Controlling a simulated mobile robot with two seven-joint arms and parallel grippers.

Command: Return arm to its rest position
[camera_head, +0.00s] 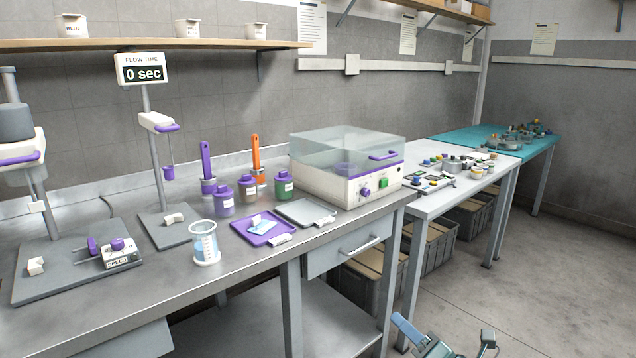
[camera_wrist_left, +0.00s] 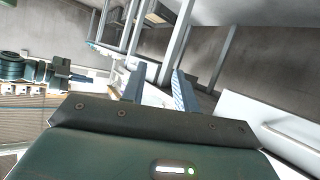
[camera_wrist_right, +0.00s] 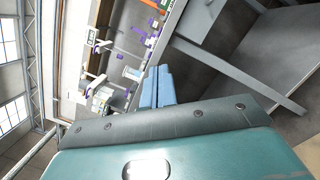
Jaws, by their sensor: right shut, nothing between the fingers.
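My right gripper (camera_head: 399,320) shows at the bottom edge of the head view, in front of the workbench and over the floor. Its blue fingers lie together in the right wrist view (camera_wrist_right: 157,72), shut with nothing between them. My left gripper is outside the head view. In the left wrist view its two blue fingers (camera_wrist_left: 157,82) stand apart with a gap between them, and I see nothing held there. Both grippers are clear of the bench objects. Most of the right arm is hidden below the head view's frame.
A white table (camera_head: 430,205) and a teal table (camera_head: 470,138) stand beyond. The floor at right is free.

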